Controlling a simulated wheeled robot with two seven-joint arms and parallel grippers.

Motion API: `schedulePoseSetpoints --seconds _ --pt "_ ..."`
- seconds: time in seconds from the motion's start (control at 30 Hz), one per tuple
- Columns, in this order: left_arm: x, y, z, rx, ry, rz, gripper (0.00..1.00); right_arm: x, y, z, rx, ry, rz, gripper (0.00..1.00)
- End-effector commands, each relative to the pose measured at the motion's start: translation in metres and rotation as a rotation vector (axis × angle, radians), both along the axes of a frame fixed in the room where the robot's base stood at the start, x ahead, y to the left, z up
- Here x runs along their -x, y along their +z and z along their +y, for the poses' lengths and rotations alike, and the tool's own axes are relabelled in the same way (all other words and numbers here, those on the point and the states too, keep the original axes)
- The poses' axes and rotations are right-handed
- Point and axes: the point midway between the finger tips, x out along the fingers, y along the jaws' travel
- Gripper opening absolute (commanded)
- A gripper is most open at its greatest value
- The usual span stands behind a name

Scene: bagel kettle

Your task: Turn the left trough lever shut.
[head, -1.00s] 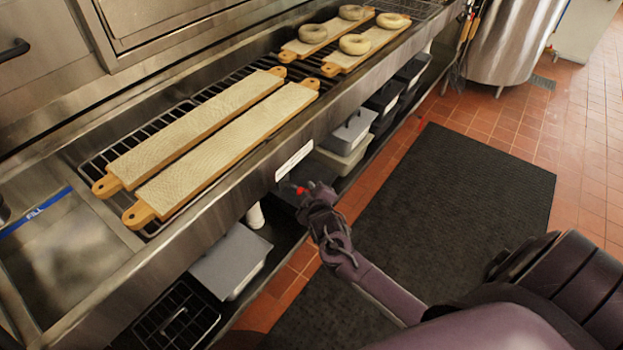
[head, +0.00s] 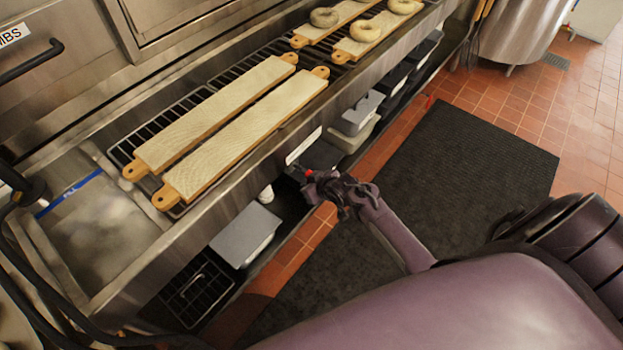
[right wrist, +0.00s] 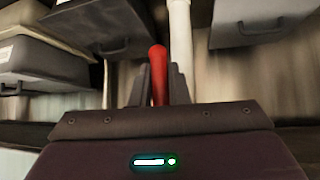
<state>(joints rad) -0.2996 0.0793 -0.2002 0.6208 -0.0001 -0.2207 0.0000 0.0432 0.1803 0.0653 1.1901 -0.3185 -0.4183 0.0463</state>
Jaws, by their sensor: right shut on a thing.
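The red lever (right wrist: 158,72) stands between the two fingers of my right gripper (right wrist: 160,85) in the right wrist view, and the fingers are shut on it. In the head view the lever is a small red spot (head: 309,173) at the tip of my right gripper (head: 312,178), just below the trough's front edge (head: 215,180) and its white label (head: 303,146). A white pipe (right wrist: 180,45) stands just right of the lever in the wrist view. The valve body behind the lever is hidden. My left gripper does not show.
Two long boards (head: 215,115) lie on the trough's rack, with bagels (head: 365,31) on boards farther back. Lidded grey bins (head: 246,235) sit on the shelf under the trough. A black mat (head: 460,170) covers the floor to the right. A dark hose (head: 45,290) hangs at the left.

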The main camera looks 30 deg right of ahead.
Motion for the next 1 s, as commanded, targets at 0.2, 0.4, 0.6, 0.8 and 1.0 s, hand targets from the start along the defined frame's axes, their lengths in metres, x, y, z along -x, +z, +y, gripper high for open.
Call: schedulePoseSetpoints --seconds 0.2,0.4,0.6,0.8,1.0 --pt "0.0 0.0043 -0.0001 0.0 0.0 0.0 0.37 0.0014 -0.0006 0.0025 -0.042 0.001 0.018 0.0" --pt "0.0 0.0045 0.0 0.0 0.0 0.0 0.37 0.0015 -0.0008 0.0033 -0.051 0.001 0.021 0.0" --pt "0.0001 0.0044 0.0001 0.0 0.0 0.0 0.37 0.0016 -0.001 0.0035 -0.051 0.001 0.021 0.0" --pt "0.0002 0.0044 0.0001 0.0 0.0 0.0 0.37 0.0015 -0.0008 0.0035 -0.049 0.001 0.021 0.35" --pt "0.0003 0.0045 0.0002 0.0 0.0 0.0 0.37 0.0012 -0.0004 0.003 -0.049 0.001 0.02 0.37"
